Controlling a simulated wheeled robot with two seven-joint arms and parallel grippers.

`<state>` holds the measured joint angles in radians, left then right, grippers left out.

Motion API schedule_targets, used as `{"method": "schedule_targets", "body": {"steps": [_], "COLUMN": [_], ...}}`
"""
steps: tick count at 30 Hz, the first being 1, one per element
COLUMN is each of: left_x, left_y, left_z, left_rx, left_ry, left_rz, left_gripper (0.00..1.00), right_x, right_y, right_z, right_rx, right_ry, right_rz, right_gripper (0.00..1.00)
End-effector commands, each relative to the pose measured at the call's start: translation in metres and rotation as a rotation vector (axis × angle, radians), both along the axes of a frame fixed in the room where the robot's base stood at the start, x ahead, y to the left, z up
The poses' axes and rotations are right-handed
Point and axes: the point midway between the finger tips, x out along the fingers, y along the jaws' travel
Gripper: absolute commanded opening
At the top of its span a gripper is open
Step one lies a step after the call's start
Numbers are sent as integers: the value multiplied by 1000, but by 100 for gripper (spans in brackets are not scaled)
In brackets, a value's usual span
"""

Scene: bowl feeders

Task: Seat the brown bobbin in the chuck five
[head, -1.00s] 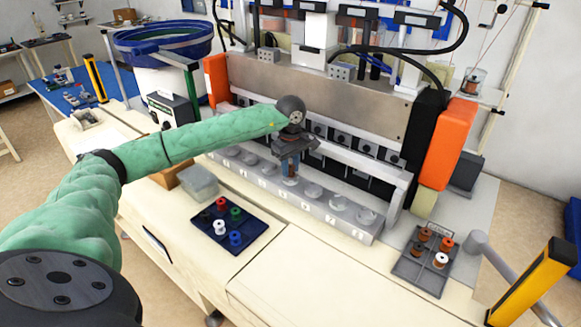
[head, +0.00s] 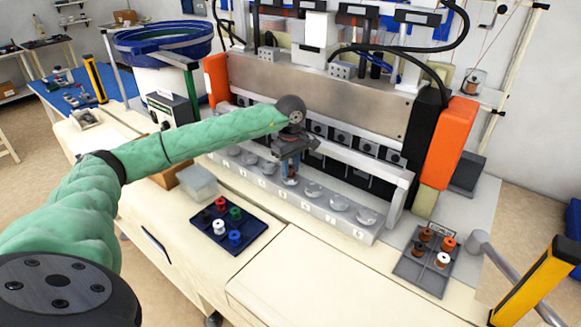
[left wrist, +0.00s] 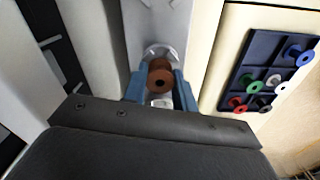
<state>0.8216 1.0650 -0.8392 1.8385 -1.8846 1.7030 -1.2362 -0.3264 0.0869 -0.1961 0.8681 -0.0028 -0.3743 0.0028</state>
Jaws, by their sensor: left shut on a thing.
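My left gripper (head: 290,170) reaches the row of chucks on the grey rail (head: 325,224). Its blue fingers are shut on the brown bobbin (left wrist: 160,80), one finger on each side. In the left wrist view the bobbin's end with its centre hole faces the camera. The bobbin is over chuck five (left wrist: 158,51), whose clear round rim shows just behind it. In the head view the gripper mostly hides this chuck and the bobbin. I cannot tell whether the bobbin touches the chuck's bottom. My right gripper is not in view.
A dark blue tray (head: 240,243) holds several coloured bobbins in front of the rail. A grey tray (head: 410,272) at right holds brown, orange and white bobbins. The machine's metal panel (head: 330,97) rises close behind the chucks.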

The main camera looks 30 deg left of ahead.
Motion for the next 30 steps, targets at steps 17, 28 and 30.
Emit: {"method": "schedule_targets", "body": {"steps": [17, 28, 30], "left_x": [0, 0, 0], "left_y": [0, 0, 0], "left_z": [-4, 15, 19], "left_rx": [0, 0, -1], "left_ry": [0, 0, -1], "left_rz": [0, 0, 0], "left_gripper": [36, 36, 36], "right_x": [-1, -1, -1], "right_y": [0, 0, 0], "right_z": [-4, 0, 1], "right_rx": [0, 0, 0], "right_ry": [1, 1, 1], "right_rz": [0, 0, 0], "right_gripper": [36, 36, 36]}}
